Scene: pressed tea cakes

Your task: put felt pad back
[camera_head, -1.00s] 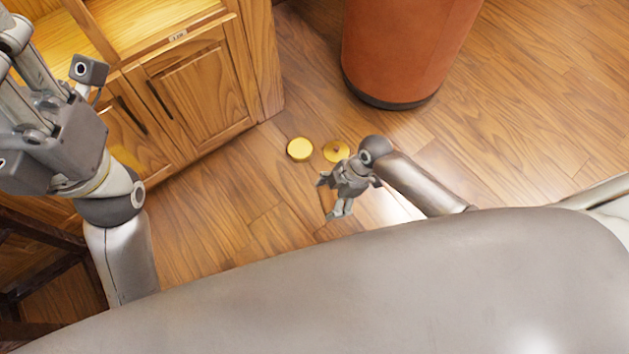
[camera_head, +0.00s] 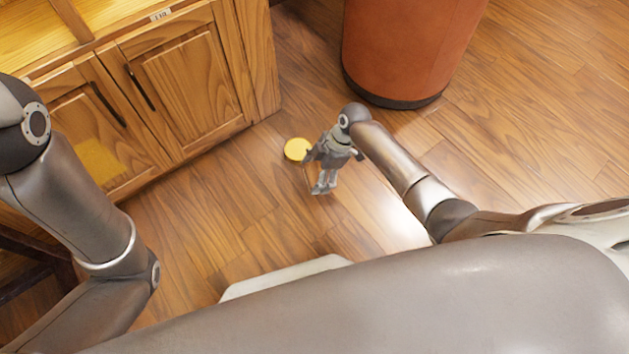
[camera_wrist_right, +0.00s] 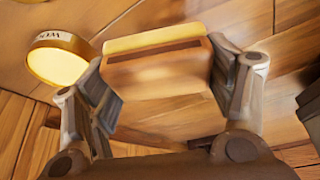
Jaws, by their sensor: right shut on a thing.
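My right gripper (camera_head: 322,188) hangs low over the wooden floor, just right of a round yellow tin (camera_head: 297,150). In the right wrist view its two fingers (camera_wrist_right: 168,85) stand on either side of a wide brown piece (camera_wrist_right: 155,75) with a yellow upper edge and a dark strip, and are shut on it. I cannot tell whether this piece is the felt pad.
A wooden cabinet (camera_head: 190,75) with closed doors and a number label stands at upper left. A large orange-brown round stool or drum (camera_head: 412,45) stands at the top. A dark wooden frame (camera_head: 40,255) is at lower left. The floor right of the drum is clear.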

